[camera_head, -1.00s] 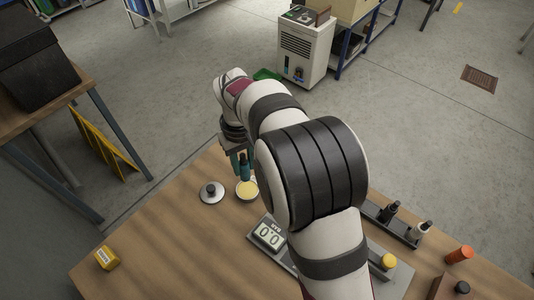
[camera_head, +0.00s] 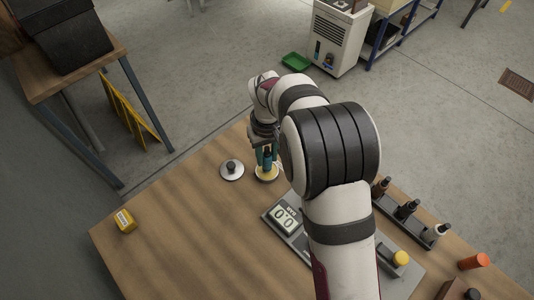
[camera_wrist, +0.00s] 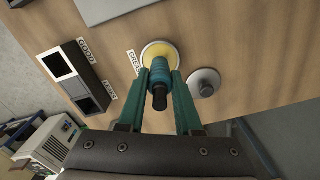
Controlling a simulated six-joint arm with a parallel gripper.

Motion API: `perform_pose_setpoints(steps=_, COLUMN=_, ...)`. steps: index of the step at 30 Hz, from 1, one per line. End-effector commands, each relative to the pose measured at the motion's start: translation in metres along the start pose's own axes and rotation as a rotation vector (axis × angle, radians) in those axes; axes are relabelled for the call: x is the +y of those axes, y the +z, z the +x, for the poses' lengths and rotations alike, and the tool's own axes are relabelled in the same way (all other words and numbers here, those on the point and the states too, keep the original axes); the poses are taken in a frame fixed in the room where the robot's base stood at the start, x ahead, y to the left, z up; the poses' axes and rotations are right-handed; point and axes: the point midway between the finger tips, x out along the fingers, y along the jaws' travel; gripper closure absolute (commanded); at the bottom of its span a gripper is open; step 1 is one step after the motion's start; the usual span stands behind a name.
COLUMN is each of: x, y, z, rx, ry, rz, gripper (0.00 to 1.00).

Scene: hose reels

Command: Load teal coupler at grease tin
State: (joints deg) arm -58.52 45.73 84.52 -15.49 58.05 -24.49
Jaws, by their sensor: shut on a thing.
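My gripper (camera_wrist: 160,84) is shut on the teal coupler (camera_wrist: 159,70), which also shows in the head view (camera_head: 267,160). The coupler has a dark, narrower end that points toward the wrist camera. Its far end is over the yellow grease in the open grease tin (camera_wrist: 174,48); in the head view the tin (camera_head: 266,173) lies right below it. I cannot tell whether the coupler touches the grease. The tin's lid (camera_wrist: 205,82), a grey disc with a knob, lies on the table beside the tin; it also shows in the head view (camera_head: 231,169).
A two-slot block with labels (camera_wrist: 75,75) stands left of the tin in the wrist view.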

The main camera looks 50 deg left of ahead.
Motion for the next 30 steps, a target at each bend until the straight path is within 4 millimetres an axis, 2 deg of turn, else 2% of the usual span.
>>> perform_pose_setpoints(steps=30, x=0.0, y=0.0, z=0.0094, rx=0.0, ry=0.0, rz=0.0, gripper=1.0)
